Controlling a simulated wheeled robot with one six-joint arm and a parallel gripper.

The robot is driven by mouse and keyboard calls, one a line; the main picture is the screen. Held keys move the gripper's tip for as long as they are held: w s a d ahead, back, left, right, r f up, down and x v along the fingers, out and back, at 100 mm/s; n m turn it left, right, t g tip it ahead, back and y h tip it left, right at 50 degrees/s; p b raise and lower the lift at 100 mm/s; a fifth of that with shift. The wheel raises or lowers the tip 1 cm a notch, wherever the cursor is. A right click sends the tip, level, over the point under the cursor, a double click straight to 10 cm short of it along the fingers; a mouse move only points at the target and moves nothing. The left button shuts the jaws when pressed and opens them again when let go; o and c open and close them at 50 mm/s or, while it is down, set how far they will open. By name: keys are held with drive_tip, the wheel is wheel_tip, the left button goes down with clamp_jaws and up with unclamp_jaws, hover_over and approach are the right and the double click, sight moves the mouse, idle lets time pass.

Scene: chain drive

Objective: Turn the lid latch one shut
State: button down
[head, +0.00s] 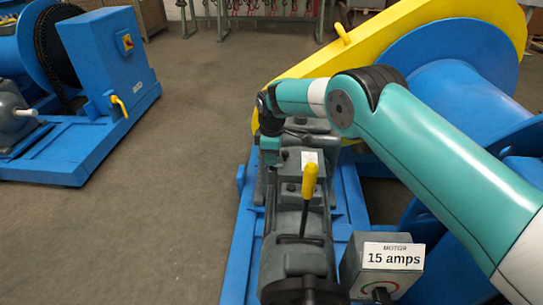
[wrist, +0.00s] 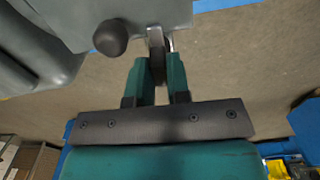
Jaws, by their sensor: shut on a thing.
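The latch itself is hidden there behind the gripper. I cannot tell from these views how far the latch is turned.
A dark round knob (wrist: 110,38) stands just left of the latch. A yellow-handled lever (head: 309,180) rises from the gearbox. A yellow chain guard (head: 400,40) lies behind, and a motor meter box (head: 390,270) is near. Open floor (head: 180,150) lies left.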

drive_tip(key=shift+r+n, duration=0.1)
drive_tip(key=shift+n, duration=0.3)
drive_tip(key=c, duration=1.4)
unclamp_jaws()
drive_tip(key=shift+o, duration=0.2)
wheel_tip(320, 180, up, 17)
drive_tip(key=p, duration=0.2)
drive_tip(key=shift+r, duration=0.2)
